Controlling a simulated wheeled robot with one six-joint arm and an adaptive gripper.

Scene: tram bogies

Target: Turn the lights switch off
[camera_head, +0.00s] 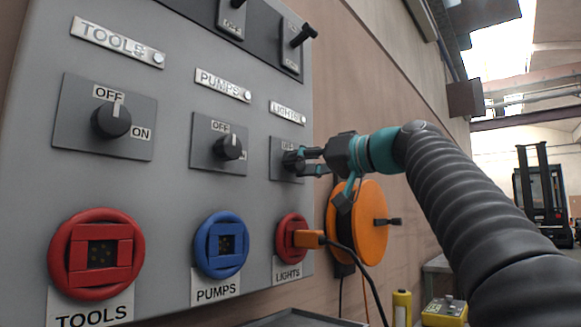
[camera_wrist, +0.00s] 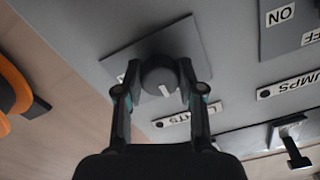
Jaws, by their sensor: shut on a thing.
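The lights switch (camera_head: 291,158) is a dark round knob on a grey square plate, below the LIGHTS label (camera_head: 288,112) on the panel. In the head view its OFF label shows above the knob, and my gripper hides the right part of the plate. My gripper (camera_head: 299,161) reaches in from the right, its two fingers closed around the knob. In the wrist view the knob (camera_wrist: 159,76) sits between both fingertips. A white mark shows at the knob's lower edge there, towards the LIGHTS label. Part of a white label shows left of the left finger.
To the left are the similar PUMPS switch (camera_head: 229,148) and TOOLS switch (camera_head: 111,120). Below my gripper, an orange plug with a black cable (camera_head: 308,238) sits in the red LIGHTS socket (camera_head: 285,240). An orange reel (camera_head: 360,222) hangs on the wall close under my arm.

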